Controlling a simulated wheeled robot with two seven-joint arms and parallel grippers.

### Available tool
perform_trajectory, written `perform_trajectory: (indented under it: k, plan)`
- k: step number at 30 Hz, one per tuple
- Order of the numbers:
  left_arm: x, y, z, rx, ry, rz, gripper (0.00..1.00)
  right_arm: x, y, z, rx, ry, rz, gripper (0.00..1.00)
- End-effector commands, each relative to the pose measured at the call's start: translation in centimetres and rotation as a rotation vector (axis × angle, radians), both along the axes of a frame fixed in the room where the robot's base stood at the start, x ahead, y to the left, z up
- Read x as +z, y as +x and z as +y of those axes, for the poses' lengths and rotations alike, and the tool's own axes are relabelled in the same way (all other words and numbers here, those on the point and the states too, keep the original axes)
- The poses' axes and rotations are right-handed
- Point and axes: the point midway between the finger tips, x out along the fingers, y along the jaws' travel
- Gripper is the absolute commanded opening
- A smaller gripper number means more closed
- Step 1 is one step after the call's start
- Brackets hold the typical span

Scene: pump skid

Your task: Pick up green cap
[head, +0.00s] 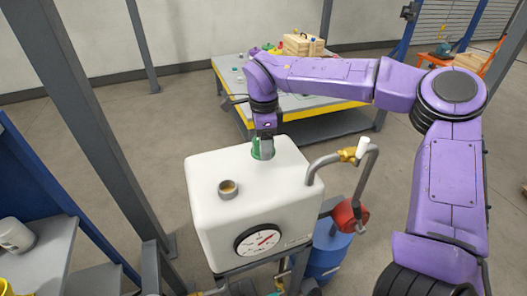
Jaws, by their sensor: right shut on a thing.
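The green cap (257,153) is at the top rear of the white tank (208,170), partly hidden by my right gripper. My right gripper (264,146) points down and is shut on the green cap. I cannot tell whether the cap touches the tank top or is just clear of it. An open filler neck (228,190) with a brass-coloured inside stands on the tank top, to the left and nearer. My left gripper does not show in the head view.
A pipe with a brass fitting (347,155) and a red part (350,215) stand right of the tank. A blue drum (328,258) is below. Behind is a workbench (325,128) with a wooden crate (303,45). Grey posts stand on the left.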

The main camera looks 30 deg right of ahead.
Motion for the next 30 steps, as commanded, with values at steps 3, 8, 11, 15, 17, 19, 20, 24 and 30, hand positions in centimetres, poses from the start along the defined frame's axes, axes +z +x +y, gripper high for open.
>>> perform_trajectory:
  k: [3, 8, 11, 15, 17, 19, 20, 24, 30]
  plan:
    - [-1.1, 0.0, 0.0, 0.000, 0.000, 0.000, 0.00, 2.8, -2.3, 0.7, 0.002, 0.002, -0.008, 0.30]
    - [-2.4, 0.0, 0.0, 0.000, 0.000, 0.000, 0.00, 6.5, -6.5, 2.0, 0.003, 0.002, -0.008, 0.30]
    - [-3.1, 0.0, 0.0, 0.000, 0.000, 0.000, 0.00, 7.8, -9.2, 2.8, 0.003, 0.001, -0.006, 0.30]
    - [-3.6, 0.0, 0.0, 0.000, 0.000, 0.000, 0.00, 9.2, -11.9, 3.6, 0.001, 0.001, -0.004, 0.30]
    - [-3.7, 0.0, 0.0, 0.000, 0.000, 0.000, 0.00, 9.6, -12.6, 3.8, 0.001, 0.000, -0.002, 0.30]
    - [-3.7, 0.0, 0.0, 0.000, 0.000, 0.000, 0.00, 9.9, -13.1, 4.0, 0.000, 0.000, -0.002, 0.30]
    - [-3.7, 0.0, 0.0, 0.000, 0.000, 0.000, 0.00, 10.0, -13.2, 4.0, 0.000, 0.000, -0.001, 0.30]
    - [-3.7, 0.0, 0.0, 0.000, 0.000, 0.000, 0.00, 10.1, -13.5, 4.1, -0.001, 0.000, 0.000, 0.30]
    - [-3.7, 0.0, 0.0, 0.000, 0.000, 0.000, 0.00, 10.1, -13.4, 4.1, 0.000, 0.001, 0.000, 0.30]
